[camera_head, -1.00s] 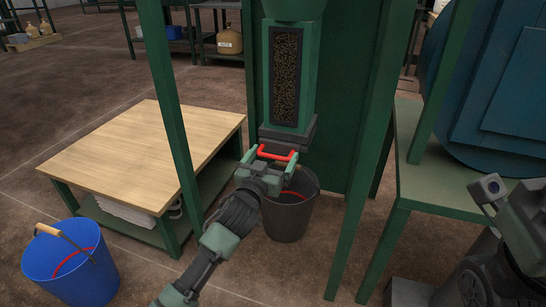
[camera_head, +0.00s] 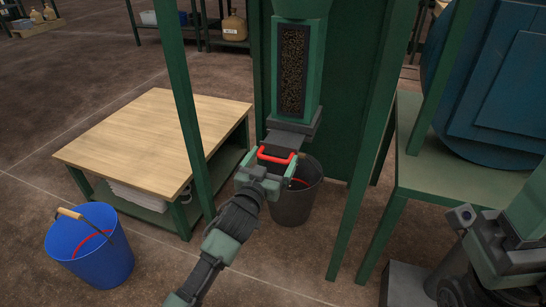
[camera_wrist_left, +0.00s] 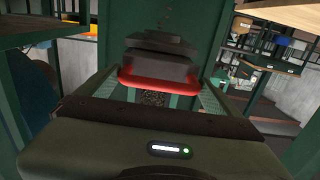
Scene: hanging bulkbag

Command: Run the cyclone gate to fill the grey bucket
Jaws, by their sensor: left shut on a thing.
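The green cyclone spout (camera_head: 312,90) has a tall window full of brown grain, also seen in the left wrist view (camera_wrist_left: 155,98). A grey gate plate (camera_head: 284,140) sticks out toward me below it, with a red handle (camera_head: 277,156). My left gripper (camera_head: 268,167) is shut on this handle, which spans between the fingers in the left wrist view (camera_wrist_left: 160,82). The grey bucket (camera_head: 290,208) stands upright on the floor below the gate. A red line shows inside it; my gripper hides part of its mouth and I cannot tell its fill level.
A blue bucket (camera_head: 92,262) with a red inner line stands at lower left. A wooden-topped table (camera_head: 150,140) is left of the frame. A green bench (camera_head: 450,180) carries a blue drum (camera_head: 500,105) at right.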

